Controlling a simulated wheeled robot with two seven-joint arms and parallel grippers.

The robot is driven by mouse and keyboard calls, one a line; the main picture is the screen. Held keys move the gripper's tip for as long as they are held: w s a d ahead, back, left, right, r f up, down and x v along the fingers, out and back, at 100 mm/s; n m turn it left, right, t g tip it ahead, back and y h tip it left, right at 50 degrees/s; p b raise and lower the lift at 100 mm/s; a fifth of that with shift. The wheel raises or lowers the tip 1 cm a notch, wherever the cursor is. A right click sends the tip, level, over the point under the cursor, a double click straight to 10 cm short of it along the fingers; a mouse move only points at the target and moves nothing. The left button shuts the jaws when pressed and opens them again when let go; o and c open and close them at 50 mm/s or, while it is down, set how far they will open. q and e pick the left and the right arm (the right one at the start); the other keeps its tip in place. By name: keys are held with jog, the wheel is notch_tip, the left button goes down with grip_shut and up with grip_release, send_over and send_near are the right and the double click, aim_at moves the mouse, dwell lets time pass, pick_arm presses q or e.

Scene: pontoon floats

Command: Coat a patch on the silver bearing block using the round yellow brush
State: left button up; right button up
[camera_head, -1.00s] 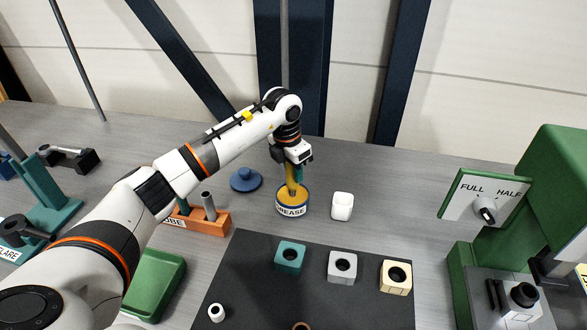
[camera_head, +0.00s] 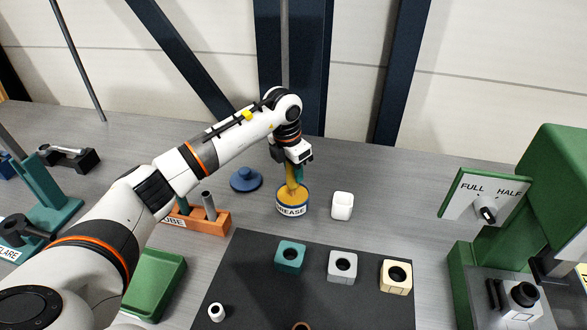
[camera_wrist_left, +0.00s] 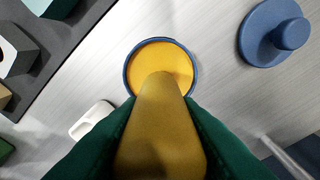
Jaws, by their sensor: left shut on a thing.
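My left gripper (camera_head: 297,162) is shut on the yellow brush (camera_head: 291,178) and holds it upright over the grease pot (camera_head: 292,208). The brush's lower end reaches the yellow grease in the pot; whether it is dipped in I cannot tell. In the left wrist view the brush (camera_wrist_left: 160,135) sits between green fingers and hides part of the pot (camera_wrist_left: 128,72). The silver bearing block (camera_head: 342,278), with a dark round bore, stands on the dark mat between a teal and a cream block. My right gripper is not in view.
The teal block (camera_head: 290,267) and cream block (camera_head: 396,290) share the dark mat (camera_head: 255,290). An orange rack (camera_head: 212,222) and green tray (camera_head: 157,280) lie left. A green machine (camera_head: 560,190) stands right.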

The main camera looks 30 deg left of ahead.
pick_arm(q)
jog(key=shift+r+p, duration=2.2)
jog(key=shift+r, duration=1.3)
jog(key=shift+s+d+m, duration=0.2)
jog(key=shift+m, duration=0.2)
jog(key=s+d+f+m+g+b, duration=0.1)
jog(key=s+d+m, duration=0.3)
jog(key=s+m, duration=0.7)
jog(key=s+d+f+m+g, duration=0.2)
jog(key=s+d+m, duration=0.3)
jog(key=s+m, duration=0.6)
jog(key=m, duration=0.8)
jog(key=shift+s+d+f+y+b, duration=0.15)
jog(key=shift+d+f+y+b, duration=0.15)
jog(key=shift+y+b, duration=0.1)
jog(key=shift+d, duration=0.1)
